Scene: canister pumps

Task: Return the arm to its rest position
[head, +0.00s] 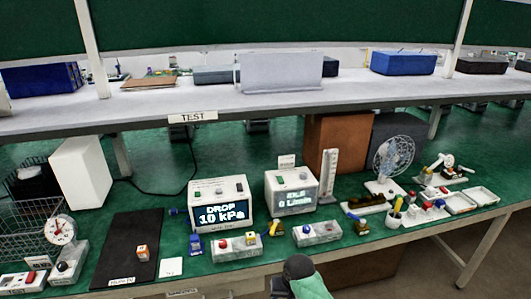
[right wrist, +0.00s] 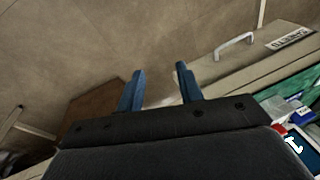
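My right gripper (right wrist: 159,69) shows in the right wrist view with its two blue fingers spread apart and nothing between them. The fingers point at a plain brown floor, clear of the table. A dark rounded part with a green piece shows at the bottom middle edge of the head view, in front of the table; I cannot tell which arm it belongs to. My left gripper is in neither view. No fingers show in the head view.
The green table (head: 330,236) holds a "DROP 10 kPa" display box (head: 220,190), a second display box (head: 291,204), a black mat (head: 125,225) and several small devices. A grey shelf (head: 300,98) runs behind. A drawer handle (right wrist: 234,43) is close to the right gripper.

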